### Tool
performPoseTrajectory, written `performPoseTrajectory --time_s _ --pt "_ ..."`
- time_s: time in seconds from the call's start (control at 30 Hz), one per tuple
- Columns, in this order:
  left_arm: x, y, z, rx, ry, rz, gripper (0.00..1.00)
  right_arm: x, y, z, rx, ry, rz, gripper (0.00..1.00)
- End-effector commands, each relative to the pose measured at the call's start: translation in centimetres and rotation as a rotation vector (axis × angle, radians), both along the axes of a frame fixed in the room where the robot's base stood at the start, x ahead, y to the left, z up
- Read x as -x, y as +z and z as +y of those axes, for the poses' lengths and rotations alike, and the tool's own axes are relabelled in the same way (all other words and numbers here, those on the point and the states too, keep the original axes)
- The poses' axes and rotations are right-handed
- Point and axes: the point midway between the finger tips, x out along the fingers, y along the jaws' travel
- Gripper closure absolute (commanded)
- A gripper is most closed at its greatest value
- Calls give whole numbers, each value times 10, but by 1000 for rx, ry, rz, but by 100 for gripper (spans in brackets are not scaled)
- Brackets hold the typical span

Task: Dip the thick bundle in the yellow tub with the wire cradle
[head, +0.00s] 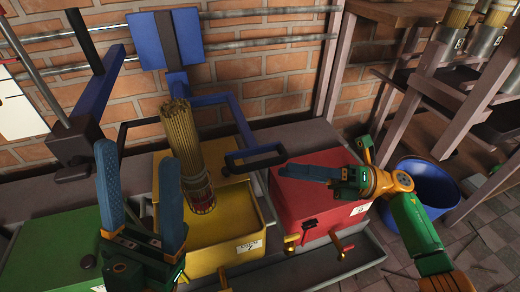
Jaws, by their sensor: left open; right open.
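The thick bundle (184,140) of tan sticks leans over the yellow tub (232,255), its reddish lower end against the tub's inside. I cannot tell whether that end touches the tub floor. A blue frame (237,118) with a dark loop handle (255,159) stands behind and beside the bundle; I cannot tell whether it is the wire cradle or bears the bundle. My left gripper (138,155) is open and empty, in front of the yellow tub's left side. My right gripper (323,155) is open and empty above the red tub, its long finger pointing left.
A red tub (312,205) with a closed top stands right of the yellow one. A green tub (50,250) is at the left. A blue post (90,95) rises there. A blue bucket (425,182) stands on the floor at right, below shelves holding other bundles (460,14).

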Motion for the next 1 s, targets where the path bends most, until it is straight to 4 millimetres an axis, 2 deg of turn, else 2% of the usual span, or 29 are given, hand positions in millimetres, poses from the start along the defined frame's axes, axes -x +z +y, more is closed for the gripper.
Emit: performPoseTrajectory --time_s 0.07,0.3,0.4,0.67,0.7,0.87,0.9,1.0 --pt "1 0 0 1 0 -2 29 0 1 6 1 3 -2 50" --pt "0 -1 0 2 0 -6 29 0 11 51 -3 3 -2 50" --pt "1 -1 0 3 -1 -11 29 -1 14 64 -2 2 -1 50" --pt "1 -1 0 4 -1 -12 29 -1 15 69 -1 0 1 50" --pt "1 -1 0 4 -1 -12 29 -1 15 69 -1 0 1 53" --pt "1 -1 0 5 -1 -12 29 -1 15 69 -1 -1 1 96" --pt "1 -1 0 5 -1 -12 29 -1 15 69 -1 -1 1 100" --pt "1 -1 0 5 -1 -12 29 -1 15 69 -1 -1 1 100"
